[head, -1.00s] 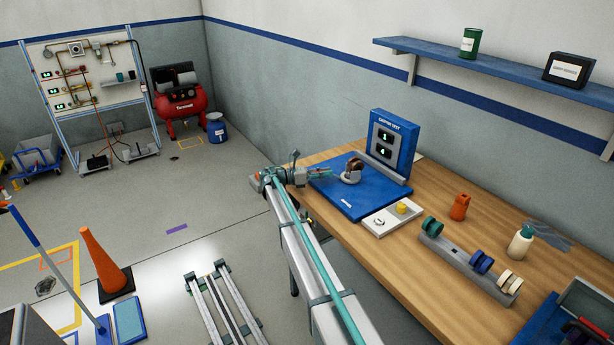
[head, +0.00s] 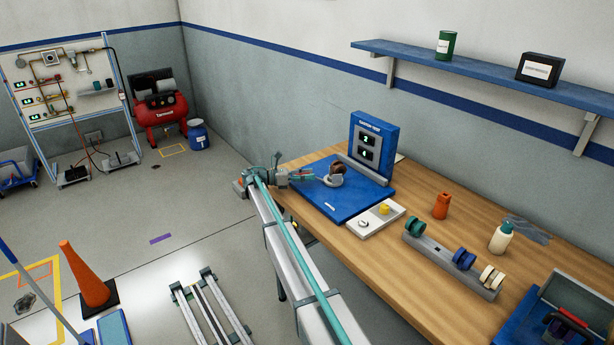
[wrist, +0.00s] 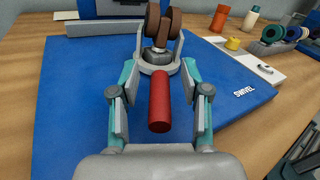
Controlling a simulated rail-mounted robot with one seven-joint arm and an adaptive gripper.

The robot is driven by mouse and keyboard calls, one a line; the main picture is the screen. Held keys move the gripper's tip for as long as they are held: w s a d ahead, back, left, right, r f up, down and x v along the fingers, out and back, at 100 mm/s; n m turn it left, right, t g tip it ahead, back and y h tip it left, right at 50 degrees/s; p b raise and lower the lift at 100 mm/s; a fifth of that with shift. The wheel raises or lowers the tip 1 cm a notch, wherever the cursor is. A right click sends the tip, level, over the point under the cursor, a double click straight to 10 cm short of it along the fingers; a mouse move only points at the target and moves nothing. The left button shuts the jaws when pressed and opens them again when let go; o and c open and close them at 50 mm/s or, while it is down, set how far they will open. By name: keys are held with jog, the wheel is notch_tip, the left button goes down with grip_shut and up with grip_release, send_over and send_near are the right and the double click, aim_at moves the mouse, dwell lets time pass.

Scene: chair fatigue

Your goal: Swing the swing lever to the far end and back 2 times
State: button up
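The swing lever is a red cylindrical handle (wrist: 160,100) on a grey swivel ring (wrist: 156,60) that carries a brown caster wheel (wrist: 158,22). They sit on the blue test plate (wrist: 75,130), marked SWIVEL. In the wrist view my gripper (wrist: 157,82) is open, with one teal-and-grey finger on each side of the red handle and visible gaps between. In the head view my gripper (head: 303,176) reaches over the plate's left edge beside the grey ring (head: 332,181); the handle is hard to make out there. The blue counter box (head: 371,143) appears to show 2 above 4.
A white tray (head: 372,223) with a yellow knob lies right of the plate. An orange bottle (head: 441,206), a wheel rack (head: 450,262) and a white bottle (head: 500,239) stand further along the wooden bench. A blue shelf (head: 480,72) hangs on the wall above.

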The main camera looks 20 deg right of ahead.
jog(key=a, duration=0.4)
jog(key=w+a, duration=0.1)
jog(key=a, duration=0.3)
jog(key=w+a, duration=0.1)
jog(key=a, duration=0.3)
dwell(0.3)
